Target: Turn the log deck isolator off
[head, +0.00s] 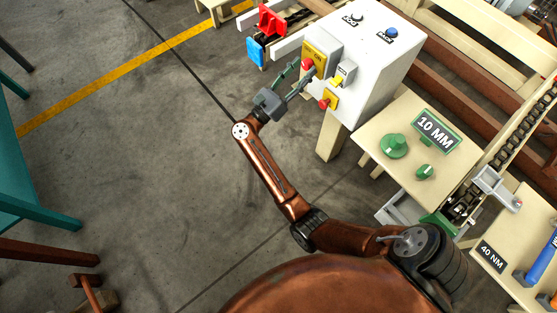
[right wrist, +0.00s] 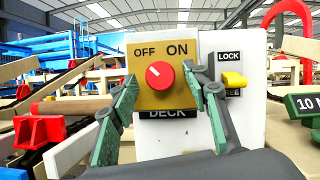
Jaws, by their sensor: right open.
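The log deck isolator is a red round knob (right wrist: 160,75) on a yellow plate (right wrist: 151,100) marked OFF on the left and ON on the right, above a label reading DECK. The knob's short white mark points up and left, towards the OFF side. In the head view the knob (head: 308,64) is on the left face of a white cabinet (head: 374,62). My right gripper (head: 303,72) is open in front of it. In the right wrist view its green-padded fingers (right wrist: 163,84) stand either side of the knob; contact cannot be told. My left gripper is not in view.
A yellow lever (right wrist: 234,80) with a LOCK label sits just right of the plate. Below it in the head view is another red knob (head: 324,104). Red and blue blocks (head: 271,20) are beyond. A table with green knobs (head: 394,146) is nearer. The floor to the left is open.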

